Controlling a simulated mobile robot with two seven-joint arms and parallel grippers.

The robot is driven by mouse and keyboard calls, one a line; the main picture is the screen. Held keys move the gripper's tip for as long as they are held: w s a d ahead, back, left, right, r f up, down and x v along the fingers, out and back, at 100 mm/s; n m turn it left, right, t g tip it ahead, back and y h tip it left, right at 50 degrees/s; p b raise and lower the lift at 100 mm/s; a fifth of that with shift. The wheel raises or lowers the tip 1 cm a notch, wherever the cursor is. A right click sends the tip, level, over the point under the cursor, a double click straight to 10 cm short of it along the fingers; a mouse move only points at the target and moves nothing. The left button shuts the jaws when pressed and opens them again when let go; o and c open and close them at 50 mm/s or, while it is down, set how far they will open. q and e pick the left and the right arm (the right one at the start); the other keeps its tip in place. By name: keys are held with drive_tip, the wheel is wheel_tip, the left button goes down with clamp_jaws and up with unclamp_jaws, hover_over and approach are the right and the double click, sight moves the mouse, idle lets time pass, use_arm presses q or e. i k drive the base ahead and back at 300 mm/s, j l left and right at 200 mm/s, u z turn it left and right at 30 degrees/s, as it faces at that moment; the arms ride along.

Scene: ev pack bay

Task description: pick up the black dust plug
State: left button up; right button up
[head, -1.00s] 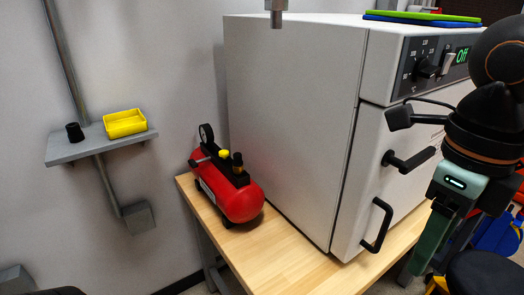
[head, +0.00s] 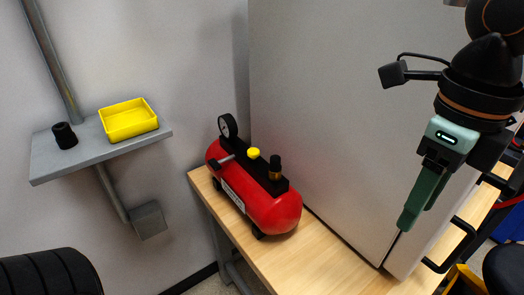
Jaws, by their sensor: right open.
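The black dust plug (head: 64,135) is a small dark cylinder standing on the left part of a grey wall shelf (head: 85,158) in the head view. A yellow tray (head: 128,120) sits on the same shelf to its right. My right gripper (head: 418,212) hangs at the right of the view, pointing down, its green fingers open and empty. It is far from the plug, in front of the white oven. My left gripper is not in view.
A red air compressor (head: 255,190) with a gauge stands on the wooden bench (head: 290,262) between shelf and gripper. The white oven (head: 330,120) fills the right behind my arm. A dark tyre (head: 48,274) is at lower left, below the shelf. The shelf's front is clear.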

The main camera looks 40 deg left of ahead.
sight(274, 166)
drive_tip(key=i+j, duration=0.1)
drive_tip(key=j, duration=0.35)
drive_tip(key=i+j, duration=0.1)
drive_tip(key=j, duration=0.4)
drive_tip(key=i+j, duration=0.1)
drive_tip(key=j, duration=0.35)
